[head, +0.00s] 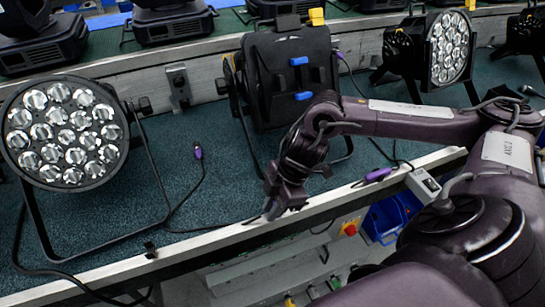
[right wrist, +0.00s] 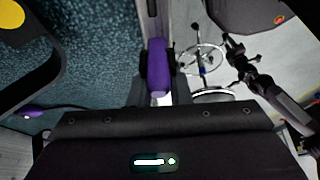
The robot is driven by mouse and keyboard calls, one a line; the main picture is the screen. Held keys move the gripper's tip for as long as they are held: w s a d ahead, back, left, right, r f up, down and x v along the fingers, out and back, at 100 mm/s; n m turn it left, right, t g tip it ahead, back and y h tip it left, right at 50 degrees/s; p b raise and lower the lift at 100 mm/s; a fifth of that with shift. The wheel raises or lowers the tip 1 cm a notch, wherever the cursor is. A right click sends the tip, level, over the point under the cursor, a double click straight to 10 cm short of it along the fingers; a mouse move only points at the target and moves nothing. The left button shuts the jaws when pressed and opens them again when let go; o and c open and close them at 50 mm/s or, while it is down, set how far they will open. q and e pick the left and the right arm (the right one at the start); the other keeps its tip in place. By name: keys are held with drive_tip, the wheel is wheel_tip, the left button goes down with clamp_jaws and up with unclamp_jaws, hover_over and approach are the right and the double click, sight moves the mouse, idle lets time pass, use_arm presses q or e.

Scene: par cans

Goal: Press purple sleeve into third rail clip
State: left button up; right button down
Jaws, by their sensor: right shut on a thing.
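My right gripper (head: 274,207) is low over the front rail (head: 335,200), jaws down. In the right wrist view a purple sleeve (right wrist: 159,68) stands between the fingers of the right gripper (right wrist: 158,95), which is shut on it. The sleeve lies along the rail line there; I cannot tell whether it touches a clip. In the head view the gripper hides the held sleeve. Another purple sleeve (head: 377,174) sits at the rail further right. A small black clip (head: 150,249) shows on the rail at the left. The left gripper is not in view.
A par can (head: 65,134) stands at left on the green bench top. A second par can (head: 290,75) stands behind my gripper. A cable with a purple-ended plug (head: 198,152) lies between them. A grey socket box (head: 423,185) and blue bin (head: 390,216) are right of the gripper.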

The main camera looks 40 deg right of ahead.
drive_tip(key=shift+s+f, duration=0.3)
drive_tip(key=shift+f, duration=0.15)
drive_tip(key=c, duration=1.3)
unclamp_jaws()
drive_tip(key=shift+w, duration=0.2)
drive_tip(key=shift+d+r, duration=0.1)
